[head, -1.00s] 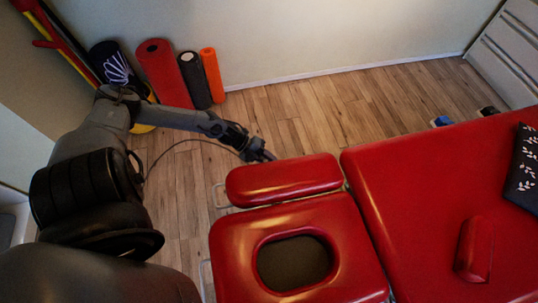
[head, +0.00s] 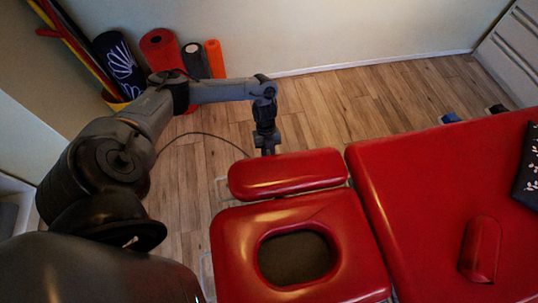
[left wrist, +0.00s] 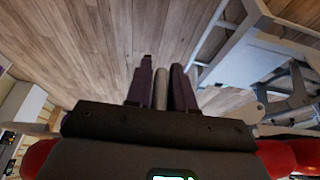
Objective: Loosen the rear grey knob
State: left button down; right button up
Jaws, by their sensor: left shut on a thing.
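My left gripper (head: 267,148) points down just behind the narrow red side pad (head: 287,174) of the treatment table. In the left wrist view the two dark fingers (left wrist: 163,75) stand close on either side of a slim grey piece, the rear grey knob (left wrist: 161,92), and are shut on it. The knob is hidden in the head view by the pad and the gripper. My right gripper is in neither view.
The red headrest (head: 225,240) with its oval hole and the main red table top (head: 430,200) fill the lower right. Pale metal table frame parts (left wrist: 230,60) stand right of the fingers. Foam rollers (head: 163,55) stand by the wall. The wooden floor behind the table is clear.

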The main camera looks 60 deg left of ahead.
pick_arm(q)
jog(key=shift+g, duration=0.4)
jog(key=shift+s, duration=0.1)
jog(key=c, duration=1.1)
grip_release()
jog(key=shift+a, duration=0.1)
jog(key=p+v, duration=0.3)
jog(key=v, duration=0.7)
jog(key=shift+w+r+p, duration=0.2)
jog(key=shift+r+p, duration=0.2)
jog(key=shift+r, duration=0.1)
